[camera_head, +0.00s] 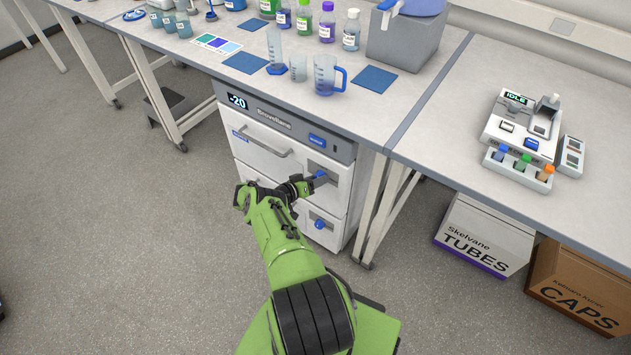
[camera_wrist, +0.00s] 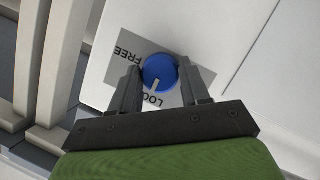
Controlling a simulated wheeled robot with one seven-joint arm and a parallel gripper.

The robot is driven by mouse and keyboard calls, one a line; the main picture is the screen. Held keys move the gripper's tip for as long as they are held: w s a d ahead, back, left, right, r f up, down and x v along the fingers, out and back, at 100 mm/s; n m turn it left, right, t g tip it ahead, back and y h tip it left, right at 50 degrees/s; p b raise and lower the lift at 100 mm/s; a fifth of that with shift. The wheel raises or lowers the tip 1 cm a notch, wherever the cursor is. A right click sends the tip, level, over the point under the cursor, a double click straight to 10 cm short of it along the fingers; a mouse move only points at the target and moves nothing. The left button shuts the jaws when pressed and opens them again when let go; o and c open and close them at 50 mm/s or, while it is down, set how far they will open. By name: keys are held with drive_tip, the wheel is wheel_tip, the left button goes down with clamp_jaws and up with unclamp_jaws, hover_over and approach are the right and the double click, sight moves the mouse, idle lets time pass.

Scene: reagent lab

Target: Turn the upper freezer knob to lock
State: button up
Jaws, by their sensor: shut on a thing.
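The upper freezer knob (camera_head: 321,175) is blue and sits on the upper drawer front of the white freezer (camera_head: 265,160). In the wrist view the round knob (camera_wrist: 159,70) sits on a grey label plate (camera_wrist: 200,75) with the words FREE and LOC; the rest of the second word is hidden. The knob's white mark points down toward LOC. My gripper (camera_wrist: 160,67) is shut on the knob, one dark finger on each side. In the head view my gripper (camera_head: 311,184) reaches the knob from the left.
A lower blue knob (camera_head: 320,223) is on the drawer below. A drawer handle (camera_head: 262,142) is left of my gripper. Bench legs (camera_head: 378,215) stand close right of the freezer. A TUBES box (camera_head: 484,236) and a CAPS box (camera_head: 580,285) are farther right.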

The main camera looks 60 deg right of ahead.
drive_tip(key=shift+f, duration=0.1)
drive_tip(key=o, duration=1.1)
drive_tip(key=shift+c, duration=0.2)
drive_tip(key=shift+a, duration=0.1)
drive_tip(key=p+v, duration=0.7)
drive_tip(key=v, duration=0.8)
drive_tip(key=shift+a+r+p, duration=0.25)
drive_tip(key=shift+p, duration=0.05)
drive_tip(key=shift+w, duration=0.15)
